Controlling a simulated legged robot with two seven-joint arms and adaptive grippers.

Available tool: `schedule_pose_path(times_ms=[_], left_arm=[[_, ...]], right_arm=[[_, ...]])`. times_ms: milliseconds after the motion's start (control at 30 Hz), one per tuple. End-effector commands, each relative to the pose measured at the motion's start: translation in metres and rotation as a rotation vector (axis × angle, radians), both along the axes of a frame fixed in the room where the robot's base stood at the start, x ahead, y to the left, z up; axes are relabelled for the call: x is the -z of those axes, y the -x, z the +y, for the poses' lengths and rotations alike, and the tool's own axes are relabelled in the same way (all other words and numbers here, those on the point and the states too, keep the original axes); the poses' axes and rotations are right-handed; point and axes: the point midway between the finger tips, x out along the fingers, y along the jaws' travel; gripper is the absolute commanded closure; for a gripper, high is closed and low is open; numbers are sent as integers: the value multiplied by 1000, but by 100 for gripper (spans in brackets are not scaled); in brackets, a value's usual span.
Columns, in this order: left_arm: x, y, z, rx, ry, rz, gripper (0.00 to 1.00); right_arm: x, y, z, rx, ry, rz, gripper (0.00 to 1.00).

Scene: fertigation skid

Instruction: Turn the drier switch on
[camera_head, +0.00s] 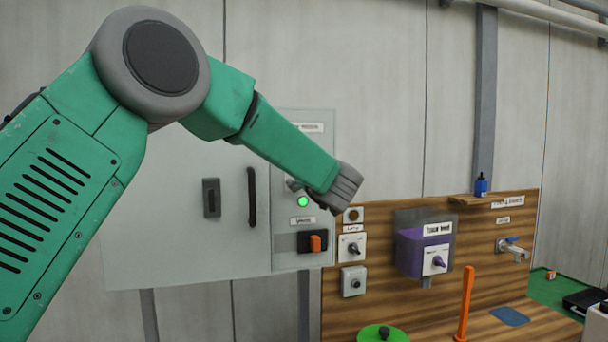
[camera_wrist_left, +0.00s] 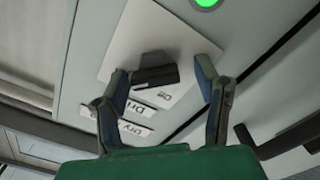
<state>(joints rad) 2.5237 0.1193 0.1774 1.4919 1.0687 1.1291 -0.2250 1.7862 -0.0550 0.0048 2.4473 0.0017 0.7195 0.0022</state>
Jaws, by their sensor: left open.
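The drier switch (camera_wrist_left: 155,78) shows in the left wrist view as a dark knob on a pale plate (camera_wrist_left: 160,38). Small "On" lettering is beside it, and partly readable labels starting "Dri" and "Dry" (camera_wrist_left: 130,128) lie at lower left. My left gripper (camera_wrist_left: 161,68) is open, its two fingers on either side of the knob. I cannot tell whether they touch it. In the head view the left hand (camera_head: 338,192) is in front of the cabinet's narrow right panel, and I cannot make out the switch clearly there. My right gripper is not in view.
A lit green lamp (camera_head: 303,201) is close to the hand; an orange switch (camera_head: 315,243) is below. Right of the cabinet (camera_head: 170,235), a wooden board carries small knob plates (camera_head: 351,247), a purple box (camera_head: 412,252) and a tap (camera_head: 513,248). An orange post (camera_head: 466,300) stands in front.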

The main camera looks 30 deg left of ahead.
Motion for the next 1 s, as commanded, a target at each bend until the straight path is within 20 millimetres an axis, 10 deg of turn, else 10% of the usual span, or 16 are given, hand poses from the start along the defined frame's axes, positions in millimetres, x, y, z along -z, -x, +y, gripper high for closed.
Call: schedule_pose_path(times_ms=[600,1000], left_arm=[[2,66,-78,0,1,1,43],[3,73,-86,-2,2,1,43]], right_arm=[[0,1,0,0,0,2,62],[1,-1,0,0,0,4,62]])
